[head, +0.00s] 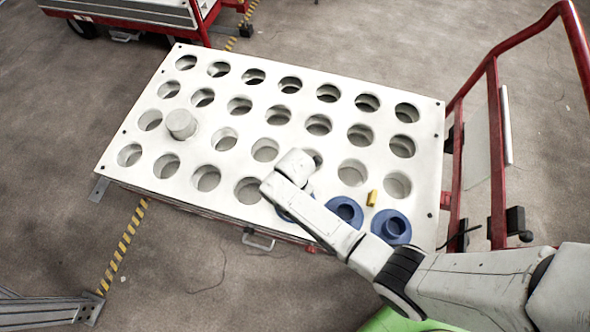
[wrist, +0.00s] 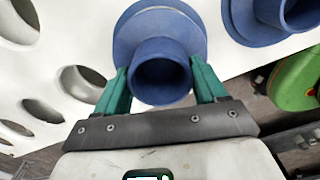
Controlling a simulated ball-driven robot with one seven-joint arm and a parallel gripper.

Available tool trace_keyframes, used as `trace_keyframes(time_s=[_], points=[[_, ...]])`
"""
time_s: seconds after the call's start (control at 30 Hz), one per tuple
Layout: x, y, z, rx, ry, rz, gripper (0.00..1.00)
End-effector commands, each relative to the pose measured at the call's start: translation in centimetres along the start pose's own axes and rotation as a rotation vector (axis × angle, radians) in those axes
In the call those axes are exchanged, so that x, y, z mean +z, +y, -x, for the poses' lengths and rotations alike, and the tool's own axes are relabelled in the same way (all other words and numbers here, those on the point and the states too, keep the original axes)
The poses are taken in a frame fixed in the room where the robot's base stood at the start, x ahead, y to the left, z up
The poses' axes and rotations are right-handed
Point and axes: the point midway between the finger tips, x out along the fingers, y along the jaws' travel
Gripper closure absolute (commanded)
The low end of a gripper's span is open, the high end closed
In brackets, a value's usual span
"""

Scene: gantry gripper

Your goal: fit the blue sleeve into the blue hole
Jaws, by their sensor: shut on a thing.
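My gripper (wrist: 160,74) is shut on a blue sleeve (wrist: 162,46), with its green fingers on either side of the raised tube. The sleeve has a wide round flange beyond the tube, over the white plate. Whether the flange touches the plate I cannot tell. In the head view my arm hides the fingers and most of this sleeve; a blue edge (head: 284,214) shows beside the arm. Two more blue flanged pieces stand to the right on the plate, a middle one (head: 345,210) and a right one (head: 391,226). No separate blue hole can be made out.
The white plate (head: 145,102) has rows of open round holes. A pale cylinder (head: 181,124) stands on its left part. A small yellow piece (head: 372,197) lies near the blue pieces. A red rail (head: 494,150) stands along the right side.

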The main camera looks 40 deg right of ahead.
Motion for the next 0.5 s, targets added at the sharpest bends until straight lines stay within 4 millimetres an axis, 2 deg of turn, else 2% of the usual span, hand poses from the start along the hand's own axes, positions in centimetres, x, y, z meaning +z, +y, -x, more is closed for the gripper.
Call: trace_keyframes(time_s=[0.5], points=[[0.0,0.0,-1.2,0.0,0.0,0.0,0.87]])
